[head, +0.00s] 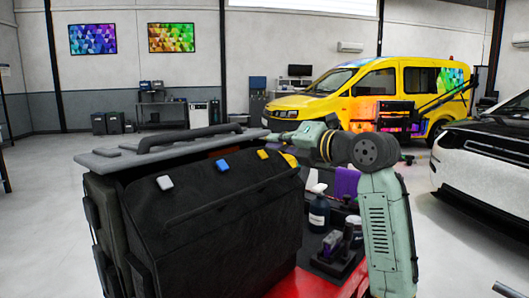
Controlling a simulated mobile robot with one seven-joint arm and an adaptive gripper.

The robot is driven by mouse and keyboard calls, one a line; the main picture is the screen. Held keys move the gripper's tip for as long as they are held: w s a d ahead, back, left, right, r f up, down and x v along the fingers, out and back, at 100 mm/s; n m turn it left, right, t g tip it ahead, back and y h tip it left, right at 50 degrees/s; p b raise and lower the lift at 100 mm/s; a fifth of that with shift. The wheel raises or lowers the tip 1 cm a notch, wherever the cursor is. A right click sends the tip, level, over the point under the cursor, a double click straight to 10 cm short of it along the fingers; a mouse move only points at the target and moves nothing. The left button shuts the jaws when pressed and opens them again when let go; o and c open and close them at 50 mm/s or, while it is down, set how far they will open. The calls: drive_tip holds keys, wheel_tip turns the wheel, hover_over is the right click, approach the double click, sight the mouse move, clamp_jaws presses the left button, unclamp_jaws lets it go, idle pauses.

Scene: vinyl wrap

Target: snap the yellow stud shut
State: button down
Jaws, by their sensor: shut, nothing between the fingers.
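The yellow stud (262,153) sits near the upper right of the front flap of a black soft case (215,220). A blue stud (222,165) and a white stud (164,182) are to its left on the same flap. Whether the yellow stud is pressed home cannot be told at this size. My gripper (268,137) is shut and empty, at the left end of my green arm. In the picture it lies just above and slightly right of the yellow stud, over the right end of the case top. Its fingertips are small and hard to make out, and contact is unclear.
A grey top with a black handle (190,137) covers the case. Right of it, a dark bottle (319,210) and a black tool holder (338,262) stand on a red surface (312,285). A yellow van (365,90) and a white car (490,160) are beyond. Floor at left is clear.

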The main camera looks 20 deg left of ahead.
drive_tip(key=d+r+p, duration=0.1)
drive_tip(key=r, duration=0.1)
drive_tip(key=s+d+r+p, duration=0.1)
drive_tip(key=d, duration=0.1)
drive_tip(key=shift+r, duration=0.4)
